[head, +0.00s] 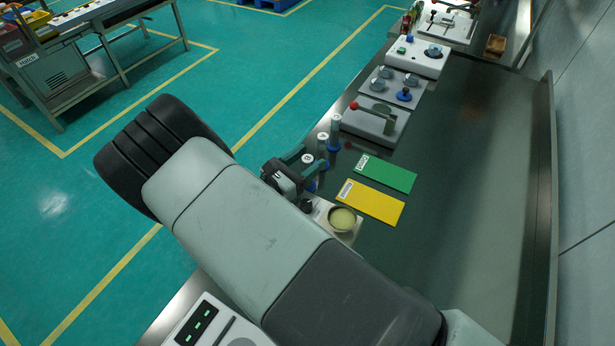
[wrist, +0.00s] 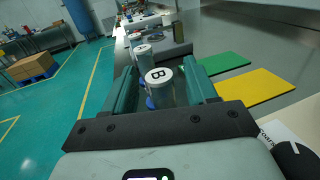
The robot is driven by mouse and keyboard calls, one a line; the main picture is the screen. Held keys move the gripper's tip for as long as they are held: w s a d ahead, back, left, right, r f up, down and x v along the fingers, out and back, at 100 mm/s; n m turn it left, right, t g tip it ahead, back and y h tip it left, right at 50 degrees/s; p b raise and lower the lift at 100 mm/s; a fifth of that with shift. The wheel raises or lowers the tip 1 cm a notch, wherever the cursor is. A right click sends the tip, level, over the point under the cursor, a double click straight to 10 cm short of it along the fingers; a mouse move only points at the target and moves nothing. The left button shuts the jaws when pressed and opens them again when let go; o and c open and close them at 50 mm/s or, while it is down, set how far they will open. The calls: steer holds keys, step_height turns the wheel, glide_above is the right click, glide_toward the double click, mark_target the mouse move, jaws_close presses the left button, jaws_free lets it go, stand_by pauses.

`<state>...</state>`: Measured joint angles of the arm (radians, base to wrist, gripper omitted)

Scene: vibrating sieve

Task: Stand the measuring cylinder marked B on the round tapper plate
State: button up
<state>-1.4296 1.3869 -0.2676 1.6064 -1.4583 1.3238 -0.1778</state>
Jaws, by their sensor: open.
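The measuring cylinder marked B (wrist: 160,88) stands upright between the two spread fingers of my gripper (wrist: 160,90) in the wrist view. Its white top carries a black B, and its blue base is partly hidden. My gripper is open around it; I cannot tell whether either finger touches it. In the head view my gripper (head: 302,168) is at the bench's left edge, with cylinder B (head: 308,161) at its fingers. A white box (head: 417,57) farther up the bench carries a round dark disc (head: 433,50), which looks like the round tapper plate.
Two more cylinders (head: 323,141) (head: 336,123) stand in a row just beyond B. A grey device with a red-knobbed lever (head: 378,120) and a plate with round pieces (head: 399,86) lie between them and the white box. Green (head: 385,172) and yellow (head: 370,201) mats lie right.

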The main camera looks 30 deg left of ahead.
jaws_close()
stand_by(0.3)
